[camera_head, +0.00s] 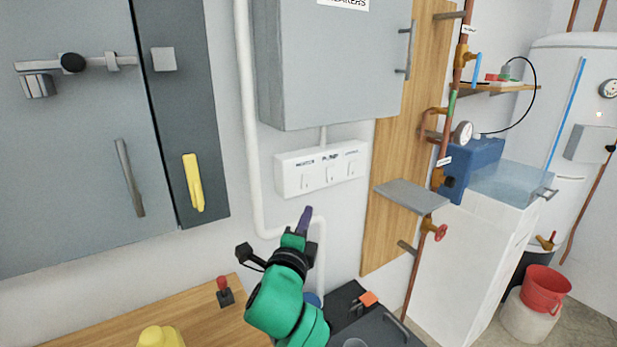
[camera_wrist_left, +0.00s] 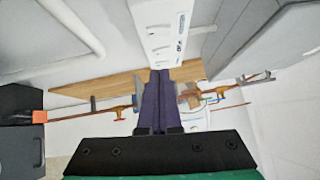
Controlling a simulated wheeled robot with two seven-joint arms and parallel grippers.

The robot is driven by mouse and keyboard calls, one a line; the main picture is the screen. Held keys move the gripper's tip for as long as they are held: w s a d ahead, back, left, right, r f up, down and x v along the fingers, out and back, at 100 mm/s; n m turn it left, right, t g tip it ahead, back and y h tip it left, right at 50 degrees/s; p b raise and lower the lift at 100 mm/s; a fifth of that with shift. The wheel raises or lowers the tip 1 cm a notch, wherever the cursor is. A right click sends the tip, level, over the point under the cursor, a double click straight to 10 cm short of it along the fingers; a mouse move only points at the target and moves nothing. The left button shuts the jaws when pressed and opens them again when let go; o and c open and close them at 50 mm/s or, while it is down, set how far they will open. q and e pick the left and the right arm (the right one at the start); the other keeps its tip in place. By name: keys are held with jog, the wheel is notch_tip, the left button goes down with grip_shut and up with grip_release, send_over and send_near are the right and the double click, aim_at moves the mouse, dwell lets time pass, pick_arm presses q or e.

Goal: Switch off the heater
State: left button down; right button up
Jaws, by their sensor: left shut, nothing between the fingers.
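A white switch panel (camera_head: 318,186) is fixed on the wall under the grey breaker box. It carries three rocker switches. The left switch (camera_head: 305,181) sits under a label that appears to read heater, and the middle label reads pump. My left gripper (camera_head: 307,212), with purple fingers, is shut and empty just below the panel, pointing up at it. In the left wrist view the shut fingers (camera_wrist_left: 160,75) reach the panel's edge (camera_wrist_left: 162,30); I cannot tell whether they touch it. The switch positions are too small to tell. My right gripper is not in view.
The grey breaker box (camera_head: 335,70) hangs above the panel. A white pipe (camera_head: 247,120) runs down on the left. A wooden board with copper pipes and a grey shelf (camera_head: 411,196) is on the right. A wooden bench (camera_head: 190,318) with a red-topped joystick (camera_head: 224,290) lies below.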

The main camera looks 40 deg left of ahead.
pick_arm(q)
jog(key=p, duration=0.2)
send_near(311, 177)
jog(key=w+d, duration=0.1)
jog(key=w, duration=0.3)
jog(key=a, duration=0.1)
jog(key=a+p, duration=0.1)
jog(key=w+a, duration=0.1)
jog(key=shift+a+r, duration=0.2)
jog(key=shift+r, duration=0.1)
jog(key=shift+a, duration=0.2)
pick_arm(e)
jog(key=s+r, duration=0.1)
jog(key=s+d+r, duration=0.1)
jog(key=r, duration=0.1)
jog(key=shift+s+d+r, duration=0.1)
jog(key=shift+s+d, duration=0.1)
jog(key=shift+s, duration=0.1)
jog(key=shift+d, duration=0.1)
